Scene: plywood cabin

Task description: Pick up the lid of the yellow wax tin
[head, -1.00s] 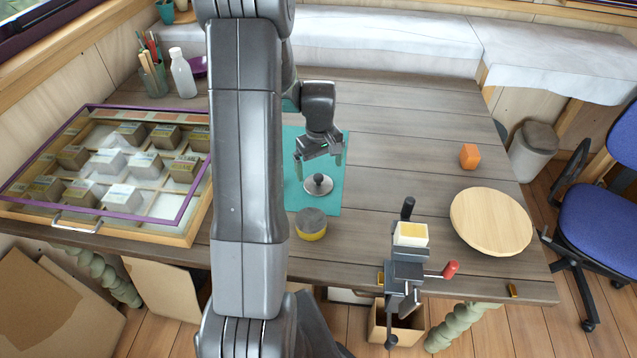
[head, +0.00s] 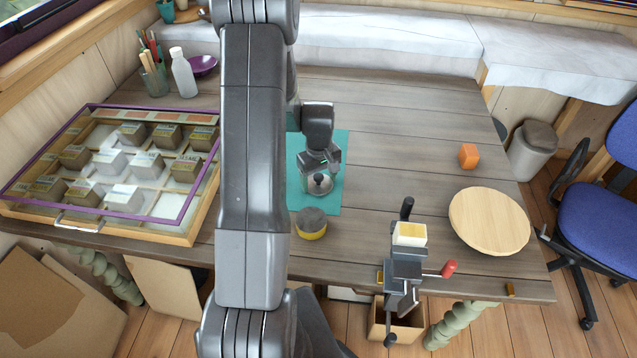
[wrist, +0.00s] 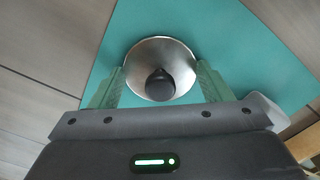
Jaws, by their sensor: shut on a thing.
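The lid, a round silver disc with a black knob (head: 319,184), lies at the teal mat (head: 332,203). In the wrist view the lid (wrist: 143,58) is seen from above, between two green fingers. My gripper (head: 321,177) is shut on the lid, with one finger at each side of its rim; it also shows in the wrist view (wrist: 161,76). I cannot tell any gap between lid and mat. The yellow wax tin (head: 311,229), with a dark grey top, stands at the mat's near edge, apart from the gripper.
A glass-topped case (head: 68,225) of small boxes is at left. A clamp (head: 404,272) with a red-tipped handle is at the front edge. A round wooden board (head: 489,220) and an orange block (head: 468,156) are at right. The table's back right is clear.

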